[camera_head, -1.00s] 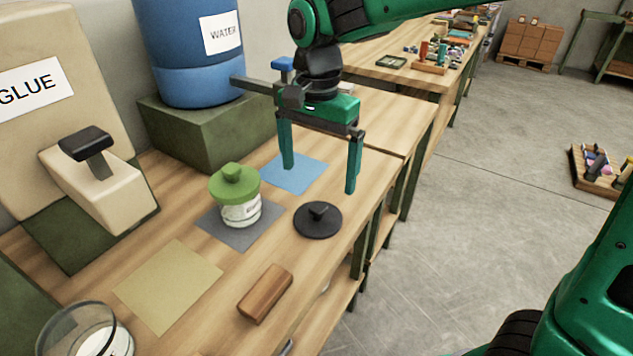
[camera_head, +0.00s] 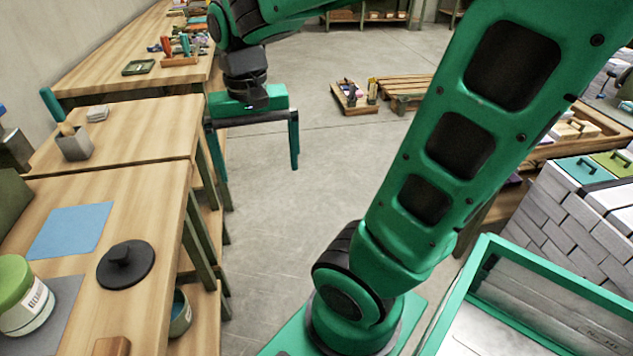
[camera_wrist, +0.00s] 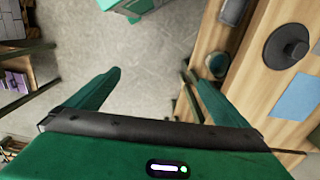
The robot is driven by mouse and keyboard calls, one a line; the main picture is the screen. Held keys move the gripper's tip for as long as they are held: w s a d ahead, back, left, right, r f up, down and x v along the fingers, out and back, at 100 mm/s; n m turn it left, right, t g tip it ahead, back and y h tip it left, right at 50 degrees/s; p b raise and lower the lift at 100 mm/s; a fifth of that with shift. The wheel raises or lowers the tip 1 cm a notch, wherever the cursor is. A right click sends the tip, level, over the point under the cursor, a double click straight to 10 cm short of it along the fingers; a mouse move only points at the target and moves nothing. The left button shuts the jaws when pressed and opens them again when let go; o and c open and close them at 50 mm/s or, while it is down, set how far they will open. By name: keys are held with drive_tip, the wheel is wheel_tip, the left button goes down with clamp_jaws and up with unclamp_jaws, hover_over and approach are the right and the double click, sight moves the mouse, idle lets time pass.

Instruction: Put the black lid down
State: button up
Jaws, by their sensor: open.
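The black lid (camera_head: 125,266) lies flat on the wooden workbench, knob up, near the bench's right edge. It also shows in the wrist view (camera_wrist: 274,52) at the upper right. My gripper (camera_head: 258,172) is open and empty, in the air over the floor to the right of the bench, apart from the lid. In the wrist view its two fingers (camera_wrist: 158,80) are spread with only floor between them. A jar with a green lid (camera_head: 22,298) stands on a grey mat to the left of the black lid.
A blue mat (camera_head: 70,230) lies bare behind the black lid. A brown wooden block (camera_head: 112,346) is at the bottom edge. A grey cup with a tool (camera_head: 74,143) stands on the farther table. A pot (camera_head: 180,314) sits on the shelf below. Open floor lies right of the bench.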

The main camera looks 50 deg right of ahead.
drive_tip(key=s+d+f, duration=0.3)
drive_tip(key=s+d, duration=0.4)
drive_tip(key=s, duration=0.4)
drive_tip(key=shift+s+f+n, duration=0.3)
drive_tip(key=shift+s+f, duration=0.05)
drive_tip(key=shift+f, duration=0.05)
